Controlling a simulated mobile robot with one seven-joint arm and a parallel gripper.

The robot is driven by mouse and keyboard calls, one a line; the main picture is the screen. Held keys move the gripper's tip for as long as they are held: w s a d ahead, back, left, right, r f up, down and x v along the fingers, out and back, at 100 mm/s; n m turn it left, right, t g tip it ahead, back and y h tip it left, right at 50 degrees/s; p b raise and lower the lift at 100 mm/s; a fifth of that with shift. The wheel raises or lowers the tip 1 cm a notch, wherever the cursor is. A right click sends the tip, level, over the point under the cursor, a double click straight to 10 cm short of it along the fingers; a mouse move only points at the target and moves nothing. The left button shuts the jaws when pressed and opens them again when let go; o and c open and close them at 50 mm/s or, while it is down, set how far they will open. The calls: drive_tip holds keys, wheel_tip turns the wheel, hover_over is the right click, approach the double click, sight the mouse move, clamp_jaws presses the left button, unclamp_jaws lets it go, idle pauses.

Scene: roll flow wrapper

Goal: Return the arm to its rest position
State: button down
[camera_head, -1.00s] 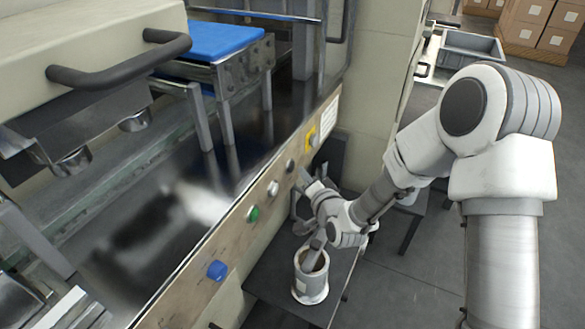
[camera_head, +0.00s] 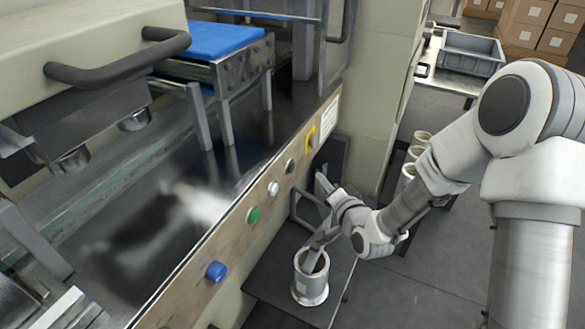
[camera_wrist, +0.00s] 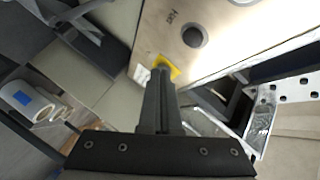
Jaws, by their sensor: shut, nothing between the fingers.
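My gripper (camera_head: 322,183) is at the end of my arm, beside the machine's front panel and above a dark side table (camera_head: 275,278). In the wrist view its fingers (camera_wrist: 160,75) are together and hold nothing. They point toward the panel with a yellow-framed control (camera_wrist: 168,67). In the head view the arm is bent, reaching in from the right. A grey cylindrical holder (camera_head: 312,279) stands on the side table below the gripper, with a grey tool (camera_head: 317,250) standing tilted in it.
The machine's front panel (camera_head: 238,232) carries a blue knob (camera_head: 216,271) and a green button (camera_head: 253,215). Several rolls (camera_head: 415,153) stand behind my arm. A grey bin (camera_head: 470,52) and stacked boxes (camera_head: 530,25) are at the back right. The floor at lower right is open.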

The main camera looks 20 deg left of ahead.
idle(0.7)
drive_tip(key=s+d+r+n+g+h, duration=0.1)
drive_tip(key=s+d+r+n+h, duration=0.1)
drive_tip(key=d+r+h, duration=0.5)
drive_tip(key=s+d+r+n+g+h, duration=0.1)
drive_tip(key=d+r, duration=0.5)
drive_tip(key=d, duration=0.6)
drive_tip(key=s+d+r+g+h, duration=0.15)
drive_tip(key=s+d, duration=0.25)
drive_tip(key=s, duration=0.4)
drive_tip(key=s+d+r+g, duration=0.1)
drive_tip(key=s+d+r, duration=0.15)
drive_tip(key=s, duration=0.45)
drive_tip(key=s+d+r+g+h, duration=0.15)
drive_tip(key=s+d, duration=0.25)
drive_tip(key=s, duration=0.4)
wheel_tip(320, 180, up, 25)
drive_tip(key=p, duration=2.4)
drive_tip(key=shift+w+y+p, duration=0.3)
drive_tip(key=shift+y+p, duration=0.05)
drive_tip(key=shift+y, duration=0.05)
